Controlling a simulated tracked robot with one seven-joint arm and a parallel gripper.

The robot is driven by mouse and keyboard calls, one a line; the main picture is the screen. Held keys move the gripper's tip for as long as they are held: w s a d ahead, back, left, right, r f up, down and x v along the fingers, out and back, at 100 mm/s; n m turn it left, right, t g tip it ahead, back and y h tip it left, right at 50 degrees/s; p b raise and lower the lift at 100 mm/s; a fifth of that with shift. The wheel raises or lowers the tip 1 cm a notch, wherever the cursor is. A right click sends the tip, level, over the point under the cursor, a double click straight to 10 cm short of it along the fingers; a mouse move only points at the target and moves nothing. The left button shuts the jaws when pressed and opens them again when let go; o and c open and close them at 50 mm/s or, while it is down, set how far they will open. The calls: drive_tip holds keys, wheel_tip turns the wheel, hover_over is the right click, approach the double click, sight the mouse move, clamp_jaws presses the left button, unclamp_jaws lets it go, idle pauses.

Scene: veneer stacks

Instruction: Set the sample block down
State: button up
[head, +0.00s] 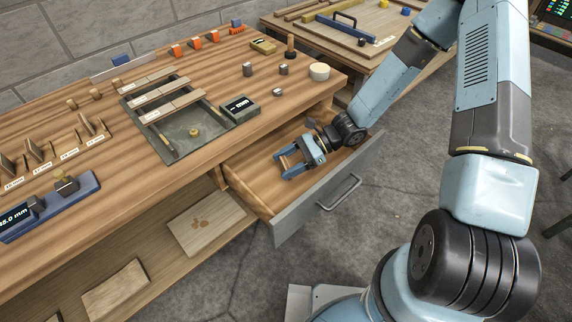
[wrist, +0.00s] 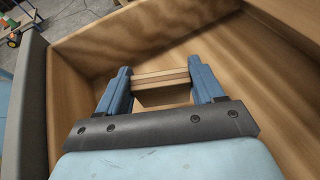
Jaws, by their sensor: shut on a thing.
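The sample block (wrist: 162,90) is a small piece of layered wood with pale and dark bands. My gripper (wrist: 161,76) is shut on it, with one blue finger at each end of the block. In the head view my gripper (head: 285,166) is inside the open drawer (head: 345,184) of the workbench. There the block is hard to make out against the wooden drawer. The wrist view shows the drawer floor and walls around the block. I cannot tell whether the block touches the floor.
The drawer's grey front (head: 290,222) and side walls enclose my gripper. On the workbench (head: 225,62) stand a dark tray (head: 178,150) with veneer strips, a small display gauge (head: 240,108), a white round pot (head: 319,71) and small dark weights. A blue gauge (head: 50,205) lies at left.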

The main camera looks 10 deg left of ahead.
drive_tip(key=shift+s+a+f, duration=0.1)
drive_tip(key=shift+a+f, duration=0.05)
drive_tip(key=shift+f, duration=0.55)
drive_tip(key=shift+f, duration=0.6)
drive_tip(key=o, duration=1)
drive_tip(key=shift+r, duration=0.15)
drive_tip(key=shift+r, duration=0.25)
drive_tip(key=v, duration=1.2)
drive_tip(key=shift+r, duration=0.35)
